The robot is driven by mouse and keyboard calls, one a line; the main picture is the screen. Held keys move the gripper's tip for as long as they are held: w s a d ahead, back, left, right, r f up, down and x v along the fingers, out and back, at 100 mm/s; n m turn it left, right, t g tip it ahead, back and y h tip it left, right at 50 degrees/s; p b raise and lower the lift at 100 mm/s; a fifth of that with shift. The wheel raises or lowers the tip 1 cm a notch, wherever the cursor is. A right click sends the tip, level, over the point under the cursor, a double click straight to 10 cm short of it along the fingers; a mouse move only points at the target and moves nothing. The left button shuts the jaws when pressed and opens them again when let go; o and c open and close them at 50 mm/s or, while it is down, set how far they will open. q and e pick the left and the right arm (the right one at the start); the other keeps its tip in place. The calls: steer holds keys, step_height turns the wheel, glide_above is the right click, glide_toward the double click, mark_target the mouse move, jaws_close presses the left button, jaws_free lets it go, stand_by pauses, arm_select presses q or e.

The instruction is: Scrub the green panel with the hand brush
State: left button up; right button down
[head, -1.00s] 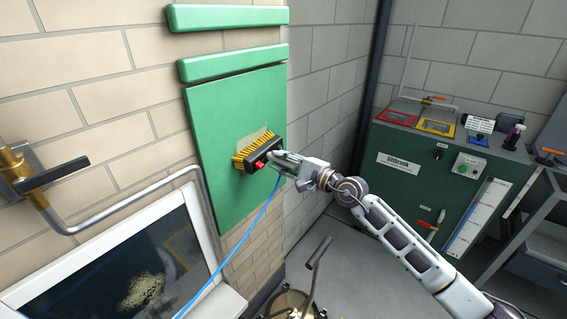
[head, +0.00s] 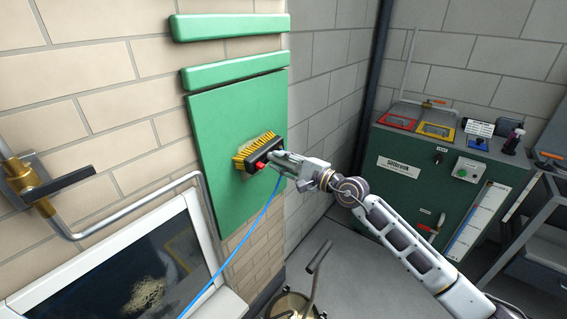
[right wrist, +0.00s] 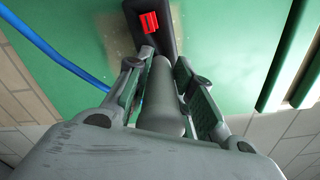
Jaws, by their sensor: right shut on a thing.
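The green panel (head: 225,117) is fixed to the tiled wall in the head view. The hand brush (head: 257,151) has a black body with a red part and yellow bristles. Its bristles are at the panel's middle and look to be touching it. A pale tan patch shows on the panel around the bristles. My right gripper (head: 282,158) is shut on the brush's grey handle. In the right wrist view the handle (right wrist: 161,95) lies between the two fingers, with the black and red head (right wrist: 149,22) beyond. The left gripper is not in view.
A blue hose (head: 262,212) hangs from near the brush. Two green bars (head: 235,65) sit above the panel. A brass valve with a metal pipe (head: 110,222) is at left, above a white-framed screen (head: 150,270). A green machine (head: 410,180) stands at right.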

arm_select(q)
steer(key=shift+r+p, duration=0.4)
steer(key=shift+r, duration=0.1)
arm_select(e)
steer(key=shift+a+r, duration=0.1)
steer(key=shift+r, duration=0.9)
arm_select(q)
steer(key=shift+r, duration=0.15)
arm_select(e)
steer(key=shift+r, duration=0.15)
arm_select(q)
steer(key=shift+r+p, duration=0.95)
steer(key=shift+p, duration=0.15)
arm_select(e)
steer(key=shift+r, duration=1.2)
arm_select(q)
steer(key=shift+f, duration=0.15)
arm_select(e)
steer(key=shift+f, duration=0.2)
